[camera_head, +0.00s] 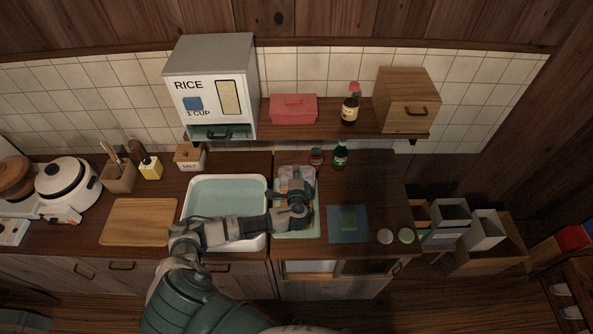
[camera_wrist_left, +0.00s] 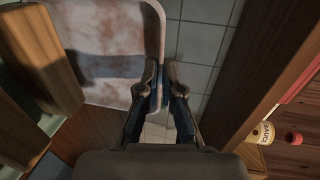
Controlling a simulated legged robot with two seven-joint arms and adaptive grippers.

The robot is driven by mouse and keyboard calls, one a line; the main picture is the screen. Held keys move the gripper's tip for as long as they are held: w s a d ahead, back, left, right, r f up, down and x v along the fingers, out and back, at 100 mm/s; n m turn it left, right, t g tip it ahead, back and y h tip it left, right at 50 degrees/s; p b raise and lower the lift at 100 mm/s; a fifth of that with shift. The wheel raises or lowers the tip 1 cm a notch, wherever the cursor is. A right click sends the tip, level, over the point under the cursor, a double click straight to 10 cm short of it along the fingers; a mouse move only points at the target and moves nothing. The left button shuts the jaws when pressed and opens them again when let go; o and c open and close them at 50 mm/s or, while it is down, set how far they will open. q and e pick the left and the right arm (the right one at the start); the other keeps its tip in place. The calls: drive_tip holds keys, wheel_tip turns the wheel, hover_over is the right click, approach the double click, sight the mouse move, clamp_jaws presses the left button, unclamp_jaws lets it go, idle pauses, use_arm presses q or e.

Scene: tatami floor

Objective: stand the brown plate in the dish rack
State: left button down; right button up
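A mottled, pale brown-and-white plate with rounded corners (camera_wrist_left: 105,35) fills the upper left of the wrist view. It also shows in the head view (camera_head: 297,173), behind my gripper. My left gripper (camera_head: 290,188) is over the far part of the pale green dish rack tray (camera_head: 297,228). In the wrist view its fingertips (camera_wrist_left: 161,75) are close together, one on each side of the plate's edge, and appear shut on it. Thick wooden pieces (camera_wrist_left: 42,55) stand beside the plate's lower end. The plate's contact with the rack is hidden. My right gripper is not in view.
The sink basin (camera_head: 224,190) is left of the rack. A jar (camera_head: 316,157) and a green bottle (camera_head: 340,156) stand behind. The wall shelf (camera_head: 340,130) overhangs the back of the counter.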

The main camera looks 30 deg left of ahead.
use_arm(q)
drive_tip(key=shift+a+f, duration=0.15)
drive_tip(key=shift+f, duration=0.05)
drive_tip(key=shift+a, duration=0.2)
drive_tip(key=shift+d+f, duration=0.1)
drive_tip(key=shift+d, duration=0.15)
drive_tip(key=shift+f, duration=0.2)
drive_tip(key=c, duration=1.2)
unclamp_jaws()
drive_tip(key=shift+a, duration=0.1)
drive_tip(key=shift+c, duration=0.2)
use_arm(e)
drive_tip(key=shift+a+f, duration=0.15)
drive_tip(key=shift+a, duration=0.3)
use_arm(q)
drive_tip(key=shift+f, duration=0.1)
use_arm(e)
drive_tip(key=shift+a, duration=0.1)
